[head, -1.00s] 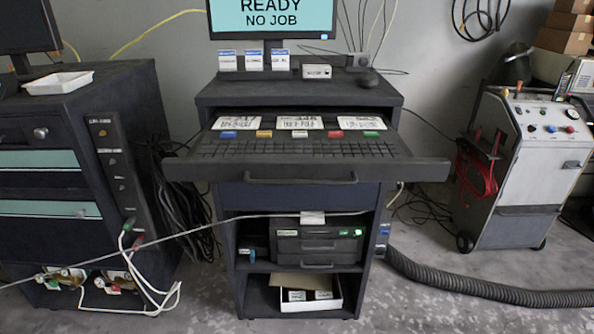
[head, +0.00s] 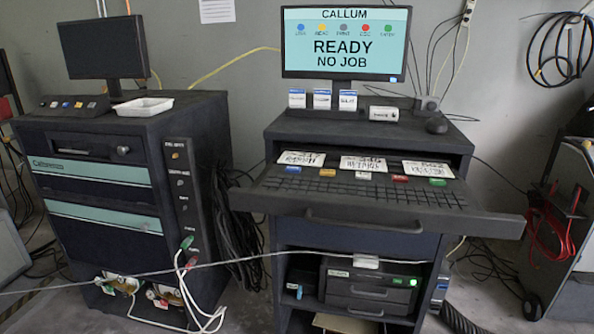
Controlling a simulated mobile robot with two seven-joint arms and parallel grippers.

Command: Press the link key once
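The monitor (head: 345,45) reads "CALLUM", "READY" and "NO JOB", with a row of coloured dots. The label under its blue dot is small and appears to read LINK. On the pulled-out keyboard tray (head: 375,222), a row of coloured keys lies behind the black keyboard (head: 365,188). The blue key (head: 293,169) is at the left end, followed by a yellow key (head: 327,173), a grey key (head: 364,175), a red key (head: 400,179) and a green key (head: 438,182). Lettering on the keys is not readable. Neither gripper is in view.
Three white cards lie behind the keys. A dark cabinet (head: 100,205) with a second monitor (head: 103,47) and white tray (head: 143,107) stands left. A thin cable (head: 245,260) crosses below the keyboard tray. A cart (head: 567,245) with red leads stands right.

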